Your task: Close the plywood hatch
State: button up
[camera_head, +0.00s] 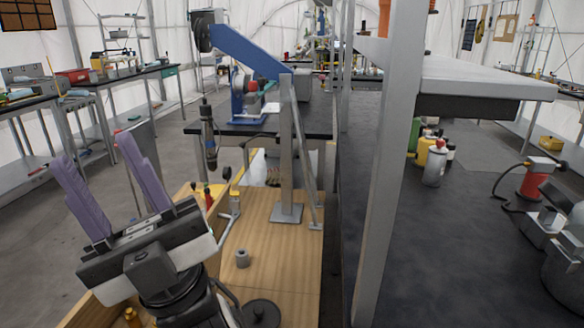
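My gripper (94,150) is at the lower left, with two purple fingers pointing up and away. The fingers stand well apart with nothing between them, so it is open. A flat plywood surface (275,265) lies to the right of my gripper, in the lower middle. Narrow plywood edges also show at the lower left (78,313), partly behind my gripper and wrist. I cannot tell which plywood part is the hatch, nor how far it stands open. My gripper's fingers are apart from the plywood surface.
A small grey cylinder (242,258) and a crank handle (229,222) are near my wrist. A dark bench (440,250) with a pale upright (390,170) borders the right. Grey floor is free at left.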

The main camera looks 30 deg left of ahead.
aim_at(217, 217)
jog(key=i+u, duration=0.1)
jog(key=u, duration=0.3)
jog(key=l+u, duration=0.15)
jog(key=u, duration=0.3)
jog(key=i+l+u, duration=0.1)
jog(key=u, duration=0.3)
jog(key=i+l+u, duration=0.1)
jog(key=u, duration=0.15)
jog(key=i+l+u, duration=0.1)
jog(key=l+u, duration=0.2)
jog(key=k+j, duration=0.2)
jog(key=k, duration=0.3)
jog(key=k+j+u, duration=0.15)
jog(key=k, duration=0.35)
jog(key=i, duration=0.5)
